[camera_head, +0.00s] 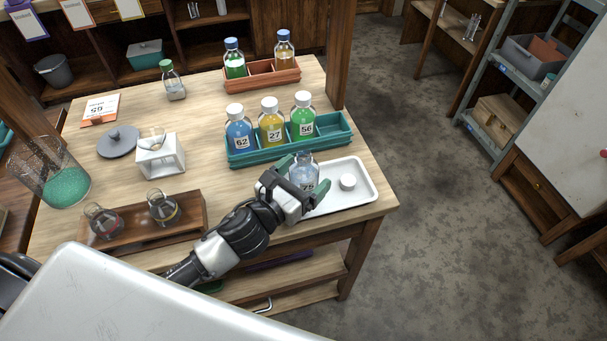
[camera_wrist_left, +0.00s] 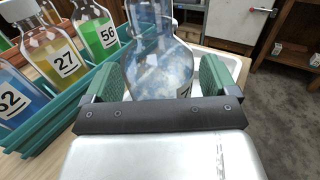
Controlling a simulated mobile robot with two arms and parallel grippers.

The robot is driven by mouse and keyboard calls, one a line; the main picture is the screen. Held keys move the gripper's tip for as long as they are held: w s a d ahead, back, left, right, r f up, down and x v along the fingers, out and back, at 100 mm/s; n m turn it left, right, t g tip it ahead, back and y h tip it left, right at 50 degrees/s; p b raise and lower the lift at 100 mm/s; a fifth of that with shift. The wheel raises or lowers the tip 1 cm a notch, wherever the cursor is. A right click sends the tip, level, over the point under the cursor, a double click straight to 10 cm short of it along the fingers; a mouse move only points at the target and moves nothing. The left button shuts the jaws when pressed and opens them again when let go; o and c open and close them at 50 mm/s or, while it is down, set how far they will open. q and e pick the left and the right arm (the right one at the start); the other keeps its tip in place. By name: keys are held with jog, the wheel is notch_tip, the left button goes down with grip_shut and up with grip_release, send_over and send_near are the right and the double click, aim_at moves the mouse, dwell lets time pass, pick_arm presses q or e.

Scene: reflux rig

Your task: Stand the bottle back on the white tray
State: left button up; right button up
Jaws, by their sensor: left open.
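A clear, uncapped bottle (camera_head: 304,169) stands upright at the left part of the white tray (camera_head: 365,169); its base is hidden by my gripper, so I cannot tell for sure that it touches the tray. A white cap (camera_head: 348,182) lies on the tray to its right. My left gripper (camera_head: 302,177) is open, with its green fingers on either side of the bottle. In the left wrist view the bottle (camera_wrist_left: 160,60) stands between the spread fingers of the gripper (camera_wrist_left: 160,78), with a partly hidden label low on its right side. My right gripper is not in view.
A teal rack (camera_head: 335,127) with blue, yellow and green bottles stands right behind the tray. A terracotta rack (camera_head: 268,80) with two bottles is farther back. A wooden stand (camera_head: 190,215) with small flasks and a white cube-shaped stand (camera_head: 162,156) are to the left.

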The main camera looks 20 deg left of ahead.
pick_arm(q)
jog(key=shift+r, duration=0.1)
jog(key=shift+s, duration=0.15)
jog(key=b+v, duration=0.2)
jog(key=v, duration=0.8)
jog(key=shift+s+a, duration=0.15)
jog(key=shift+s, duration=0.1)
jog(key=shift+s+a+b, duration=0.2)
jog(key=shift+s+b, duration=0.1)
jog(key=shift+s, duration=0.25)
